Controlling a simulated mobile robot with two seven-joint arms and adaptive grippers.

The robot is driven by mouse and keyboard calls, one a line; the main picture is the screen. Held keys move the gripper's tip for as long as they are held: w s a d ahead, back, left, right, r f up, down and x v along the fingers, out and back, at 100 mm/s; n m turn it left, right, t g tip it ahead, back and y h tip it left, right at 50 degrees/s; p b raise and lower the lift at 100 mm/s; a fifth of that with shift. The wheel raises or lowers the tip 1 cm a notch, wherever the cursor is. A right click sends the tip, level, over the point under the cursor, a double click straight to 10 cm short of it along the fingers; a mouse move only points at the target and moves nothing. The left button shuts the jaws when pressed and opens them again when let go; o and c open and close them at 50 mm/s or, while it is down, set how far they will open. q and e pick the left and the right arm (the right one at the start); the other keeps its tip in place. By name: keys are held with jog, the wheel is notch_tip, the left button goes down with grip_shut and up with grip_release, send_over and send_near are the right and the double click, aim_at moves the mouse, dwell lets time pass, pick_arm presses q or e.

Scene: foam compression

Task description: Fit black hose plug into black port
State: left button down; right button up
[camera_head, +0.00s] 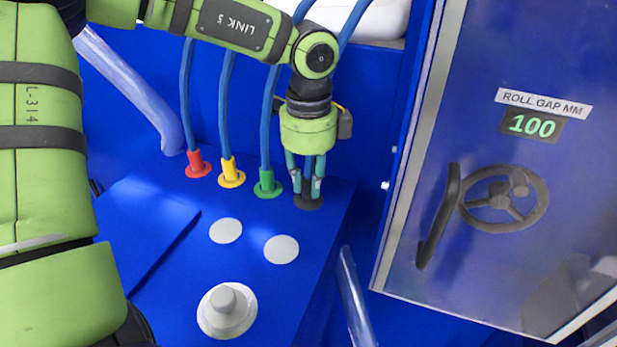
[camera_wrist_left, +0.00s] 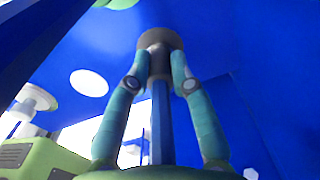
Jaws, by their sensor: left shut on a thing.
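My left gripper (camera_head: 305,183) points down at the black port (camera_head: 309,203), at the right end of the row of ports on the blue panel. Its teal fingers are shut on the black hose plug (camera_wrist_left: 158,62), which shows dark between the fingertips in the left wrist view. The blue hose (camera_wrist_left: 162,120) runs back from the plug between the fingers. The plug is lined up with the port's dark ring (camera_wrist_left: 160,38) and its end meets it. How deep it sits is hidden. My right gripper is not in view.
Red (camera_head: 198,165), yellow (camera_head: 231,174) and green (camera_head: 267,184) plugs with blue hoses stand in their ports to the left. Two white discs and a white knob (camera_head: 226,307) are nearer on the panel. A cabinet door (camera_head: 500,250) with a handwheel stands right.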

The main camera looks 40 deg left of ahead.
aim_at(309, 176)
pick_arm(q)
jog(key=shift+f, duration=0.25)
jog(key=c, duration=1)
grip_release()
jog(key=shift+r, duration=0.15)
notch_tip(309, 176, up, 12)
